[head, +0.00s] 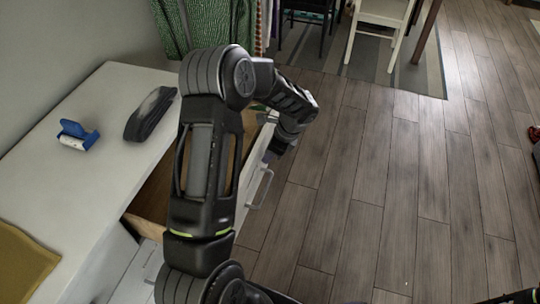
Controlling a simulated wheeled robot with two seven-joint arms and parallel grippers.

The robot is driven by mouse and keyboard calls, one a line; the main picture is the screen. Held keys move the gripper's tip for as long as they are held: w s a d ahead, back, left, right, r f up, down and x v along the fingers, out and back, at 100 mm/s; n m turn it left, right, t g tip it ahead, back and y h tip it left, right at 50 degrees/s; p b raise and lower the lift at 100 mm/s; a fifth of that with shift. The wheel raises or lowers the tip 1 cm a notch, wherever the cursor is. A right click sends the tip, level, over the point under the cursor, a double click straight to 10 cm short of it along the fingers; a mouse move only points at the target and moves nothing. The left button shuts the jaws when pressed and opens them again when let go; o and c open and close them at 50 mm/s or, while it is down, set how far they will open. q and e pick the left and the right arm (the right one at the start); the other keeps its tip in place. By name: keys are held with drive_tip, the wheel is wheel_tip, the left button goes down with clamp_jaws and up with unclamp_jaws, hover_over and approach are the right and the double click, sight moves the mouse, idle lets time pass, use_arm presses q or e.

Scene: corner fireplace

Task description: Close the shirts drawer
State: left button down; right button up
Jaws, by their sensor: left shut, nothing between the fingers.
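An open drawer with a brown wooden inside (153,197) sticks out from the white dresser (45,180). Its white front panel faces right and carries a pale bar handle (262,190). My left arm crosses over the drawer and hides much of it, including most of its contents. My left gripper (272,154) is shut and empty, pointing down at the upper part of the drawer front. I cannot tell whether it touches the front. I see no shirts and no label on the drawer. My right gripper is not in view.
On the dresser top are a blue and white object (77,135), a dark elongated item (150,113) and a mustard cloth (22,265). A green patterned curtain (205,25) hangs behind. A white chair (380,25) stands on a rug (425,65).

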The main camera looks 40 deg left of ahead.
use_arm(q)
drive_tip(key=shift+a, duration=0.15)
drive_tip(key=s+a+p, duration=0.1)
drive_tip(key=s+a, duration=0.3)
drive_tip(key=a, duration=0.9)
drive_tip(key=s+a, duration=0.5)
drive_tip(key=a, duration=0.7)
drive_tip(key=shift+a+p, duration=0.35)
drive_tip(key=shift+a, duration=0.05)
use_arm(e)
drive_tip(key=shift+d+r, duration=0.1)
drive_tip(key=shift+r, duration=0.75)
use_arm(q)
drive_tip(key=shift+s+a+r, duration=0.1)
drive_tip(key=shift+a+r, duration=0.05)
drive_tip(key=shift+r, duration=0.05)
drive_tip(key=w+d+r, duration=0.3)
drive_tip(key=d+r, duration=0.5)
drive_tip(key=r, duration=0.1)
drive_tip(key=shift+b, duration=0.45)
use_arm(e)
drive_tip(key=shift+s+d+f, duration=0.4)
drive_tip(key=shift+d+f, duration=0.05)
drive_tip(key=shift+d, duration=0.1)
use_arm(q)
drive_tip(key=shift+d, duration=0.1)
